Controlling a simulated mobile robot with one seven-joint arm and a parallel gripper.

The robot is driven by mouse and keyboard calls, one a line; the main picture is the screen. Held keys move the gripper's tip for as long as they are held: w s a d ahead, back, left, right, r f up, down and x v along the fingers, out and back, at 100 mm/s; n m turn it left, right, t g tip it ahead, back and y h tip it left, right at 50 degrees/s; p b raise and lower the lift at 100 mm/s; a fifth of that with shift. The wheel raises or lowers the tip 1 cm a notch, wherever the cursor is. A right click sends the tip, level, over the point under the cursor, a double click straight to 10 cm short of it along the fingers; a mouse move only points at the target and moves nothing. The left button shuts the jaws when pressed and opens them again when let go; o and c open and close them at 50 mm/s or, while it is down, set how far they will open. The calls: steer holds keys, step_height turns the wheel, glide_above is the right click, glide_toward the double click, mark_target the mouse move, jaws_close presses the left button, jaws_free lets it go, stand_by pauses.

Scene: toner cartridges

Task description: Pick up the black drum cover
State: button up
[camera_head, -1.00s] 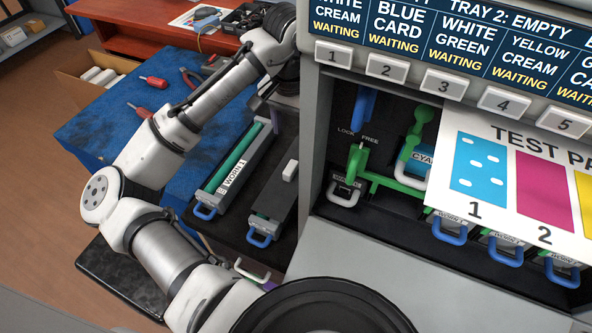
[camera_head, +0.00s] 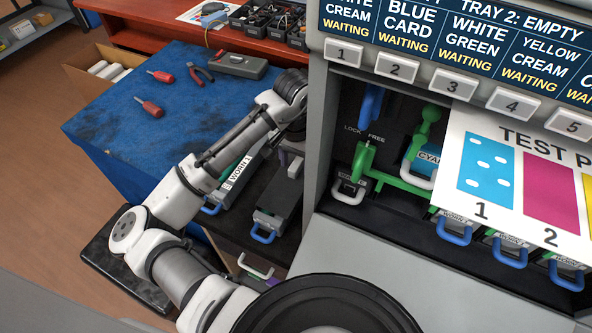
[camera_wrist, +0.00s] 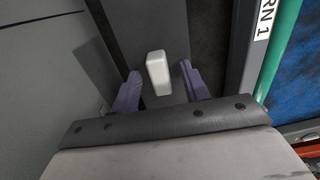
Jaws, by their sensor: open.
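The black drum cover (camera_head: 276,203) is a long dark piece with a blue handle at its near end, lying on the dark shelf beside the printer. A white block (camera_head: 295,167) stands up from its top. In the wrist view, the dark top (camera_wrist: 150,30) runs away from me and the white block (camera_wrist: 158,72) stands near the middle. My gripper (camera_wrist: 160,72) is open, with one purple finger on each side of the block and a gap on both sides. In the head view my arm's end mostly hides the fingers.
The green toner unit labelled WORN 1 (camera_head: 237,175) lies close to the left of the cover. The printer's grey side wall (camera_head: 316,130) rises close on the right. A blue workbench (camera_head: 120,110) with tools stands at the back left.

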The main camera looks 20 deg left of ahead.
steer(key=shift+c, duration=0.3)
jaws_close()
steer(key=shift+r, duration=0.15)
step_height(320, 180, up, 19)
step_height(320, 180, up, 6)
steer(key=p, duration=0.6)
glide_above(296, 163)
steer(key=shift+s, duration=0.1)
steer(key=shift+f, duration=0.2)
